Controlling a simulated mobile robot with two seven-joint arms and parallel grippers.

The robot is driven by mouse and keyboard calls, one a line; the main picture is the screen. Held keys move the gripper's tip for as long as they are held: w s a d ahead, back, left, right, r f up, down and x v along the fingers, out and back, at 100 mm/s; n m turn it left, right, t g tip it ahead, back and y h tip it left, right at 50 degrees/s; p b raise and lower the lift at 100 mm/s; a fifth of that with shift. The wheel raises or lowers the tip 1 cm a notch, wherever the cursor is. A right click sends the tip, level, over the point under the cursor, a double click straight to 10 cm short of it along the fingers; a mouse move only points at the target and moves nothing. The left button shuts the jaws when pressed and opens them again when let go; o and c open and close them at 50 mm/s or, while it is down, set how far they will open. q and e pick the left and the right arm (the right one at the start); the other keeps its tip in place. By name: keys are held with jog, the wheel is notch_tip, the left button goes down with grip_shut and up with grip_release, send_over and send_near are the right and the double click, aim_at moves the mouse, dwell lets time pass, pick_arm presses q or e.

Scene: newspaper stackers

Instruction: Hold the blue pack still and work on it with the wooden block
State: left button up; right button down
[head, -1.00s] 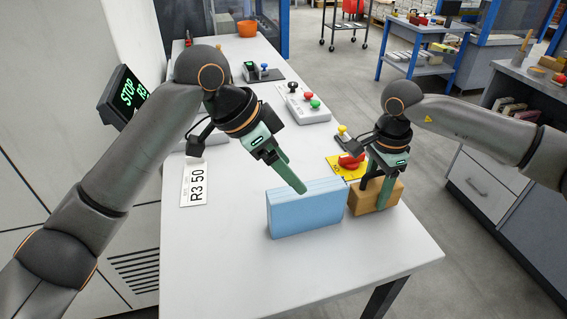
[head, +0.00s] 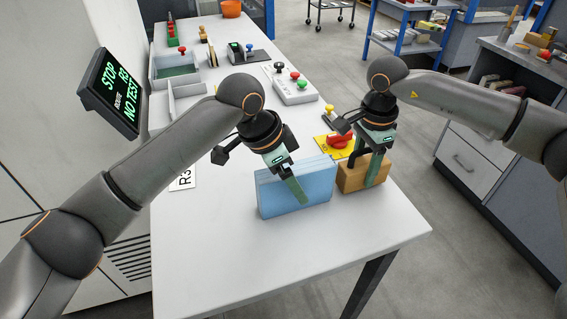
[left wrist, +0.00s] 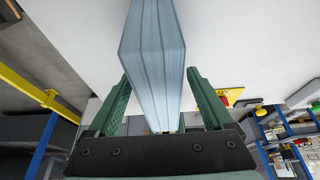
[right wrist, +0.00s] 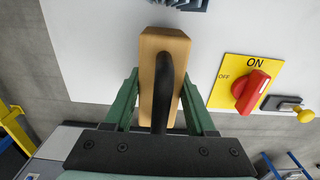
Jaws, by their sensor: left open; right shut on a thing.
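The blue pack (head: 275,197) stands upright on its long edge near the front of the white table. My left gripper (head: 297,190) is open, with a finger on each side of the pack. The left wrist view shows the layered pack (left wrist: 152,60) between the two green fingers (left wrist: 160,95), with a gap at least on the right. The wooden block (head: 350,180) stands just right of the pack. My right gripper (head: 373,170) is shut on this block. The right wrist view shows the block (right wrist: 150,75) and its black handle between the fingers.
A yellow plate with a red ON/OFF switch (right wrist: 250,90) lies close beside the wooden block. A grey box with colored buttons (head: 296,90) is farther back. A sign with green letters (head: 115,90) stands at left. The table front (head: 300,255) is clear.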

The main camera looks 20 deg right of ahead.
aim_at(350, 167)
pick_arm(q)
jog(key=shift+x, duration=0.75)
jog(key=shift+c, duration=0.2)
grip_shut()
pick_arm(e)
jog(key=shift+s+a, duration=0.1)
jog(key=shift+a, duration=1.45)
dwell(1.0)
pick_arm(q)
jog(key=shift+s+d, duration=0.1)
pick_arm(e)
jog(key=shift+a, duration=0.3)
dwell(0.5)
jog(key=shift+d, duration=2)
jog(key=shift+r, duration=3.55)
